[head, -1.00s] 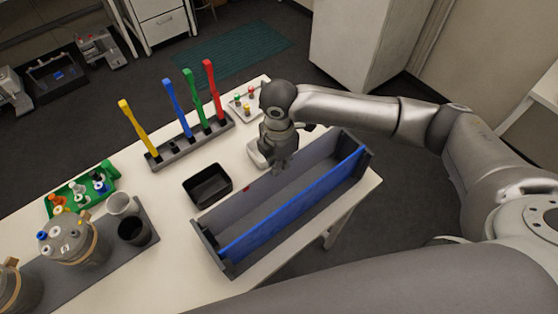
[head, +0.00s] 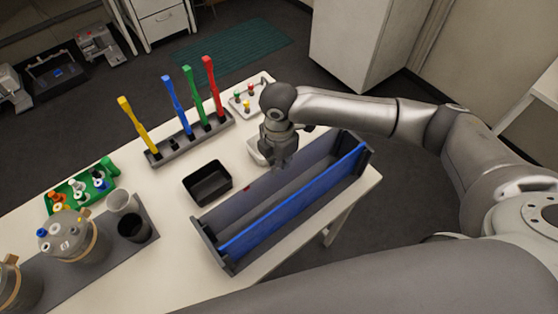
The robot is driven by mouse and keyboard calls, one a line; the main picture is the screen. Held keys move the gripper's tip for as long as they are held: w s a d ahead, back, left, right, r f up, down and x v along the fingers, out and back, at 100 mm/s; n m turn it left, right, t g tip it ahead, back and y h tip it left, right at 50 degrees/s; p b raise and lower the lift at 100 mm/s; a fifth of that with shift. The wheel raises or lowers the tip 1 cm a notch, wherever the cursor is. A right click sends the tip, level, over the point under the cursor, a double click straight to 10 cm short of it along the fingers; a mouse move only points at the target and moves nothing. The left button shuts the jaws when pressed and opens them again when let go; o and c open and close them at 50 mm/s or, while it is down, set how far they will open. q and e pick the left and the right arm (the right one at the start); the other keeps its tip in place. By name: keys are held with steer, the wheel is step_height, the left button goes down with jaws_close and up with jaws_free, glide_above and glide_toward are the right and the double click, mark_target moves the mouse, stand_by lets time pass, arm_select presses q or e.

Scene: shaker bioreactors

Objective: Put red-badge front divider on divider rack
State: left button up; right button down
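The long grey divider rack (head: 229,264) lies on the right part of the white table, with a blue panel (head: 295,208) along its near side. A grey front divider (head: 229,209) stands along the rack's far side; a small red badge (head: 248,188) shows near its top edge. My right gripper (head: 281,167) points down at the divider's top edge, right of the badge. Its fingertips are small and dark against the divider, so I cannot tell whether they grip it. My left gripper is not in view.
A black bin (head: 208,183) stands left of the rack and a white container (head: 256,150) sits behind the gripper. Farther back is a holder (head: 187,146) with yellow, blue, green and red upright handles. Bioreactor vessels (head: 73,238) and a green tray (head: 68,192) are at left.

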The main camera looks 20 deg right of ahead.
steer(key=shift+f, duration=0.4)
steer(key=shift+f, duration=0.15)
steer(key=c, duration=1.6)
jaws_free()
steer(key=shift+o, duration=0.2)
step_height(320, 180, up, 12)
